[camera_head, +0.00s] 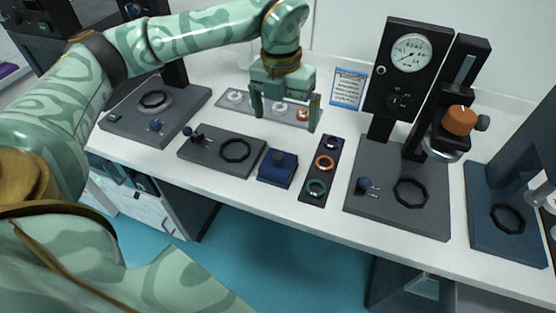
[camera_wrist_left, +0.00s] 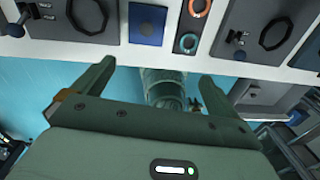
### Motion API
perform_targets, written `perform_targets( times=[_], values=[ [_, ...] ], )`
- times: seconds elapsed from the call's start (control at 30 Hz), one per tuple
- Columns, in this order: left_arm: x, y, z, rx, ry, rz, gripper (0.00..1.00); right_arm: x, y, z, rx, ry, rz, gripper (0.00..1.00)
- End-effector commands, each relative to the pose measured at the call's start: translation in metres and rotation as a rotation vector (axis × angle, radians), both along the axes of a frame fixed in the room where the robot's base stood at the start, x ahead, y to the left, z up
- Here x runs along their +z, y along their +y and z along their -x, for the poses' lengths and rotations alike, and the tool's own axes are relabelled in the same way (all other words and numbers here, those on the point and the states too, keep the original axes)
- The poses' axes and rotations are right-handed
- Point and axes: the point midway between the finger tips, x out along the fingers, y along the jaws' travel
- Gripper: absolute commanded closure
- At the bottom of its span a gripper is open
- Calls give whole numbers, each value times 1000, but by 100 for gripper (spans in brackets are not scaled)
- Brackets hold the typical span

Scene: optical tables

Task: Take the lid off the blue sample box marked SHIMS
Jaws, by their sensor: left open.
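The blue sample box (camera_head: 277,168) stands on the white table near its front edge, between a grey plate and a dark strip of rings. A dark knob shows on its top, so its lid appears to be on. No marking on it is readable. It also shows from above in the left wrist view (camera_wrist_left: 147,24), near the top edge. My left gripper (camera_head: 285,117) is open and empty, with its fingers pointing down above the table, behind the box and higher than it. Its two fingers also show in the left wrist view (camera_wrist_left: 155,80). My right gripper is not in view.
A dark strip with several coloured rings (camera_head: 320,185) lies right of the box. A grey plate with a black ring (camera_head: 211,158) lies left. A tray of small rings (camera_head: 235,104) lies behind. A tall gauge stand (camera_head: 384,90) rises to the right.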

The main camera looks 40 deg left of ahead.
Motion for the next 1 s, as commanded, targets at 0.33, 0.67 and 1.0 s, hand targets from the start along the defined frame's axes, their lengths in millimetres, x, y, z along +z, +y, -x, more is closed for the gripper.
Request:
perform_targets(
  times=[0.33,0.67,1.0],
  values=[
    [-46,21,1,87,22,-66,2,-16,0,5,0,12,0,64],
    [-100,20,0,86,15,-64,2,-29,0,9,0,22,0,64],
    [-141,21,0,84,19,-64,2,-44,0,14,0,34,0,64]
  ],
)
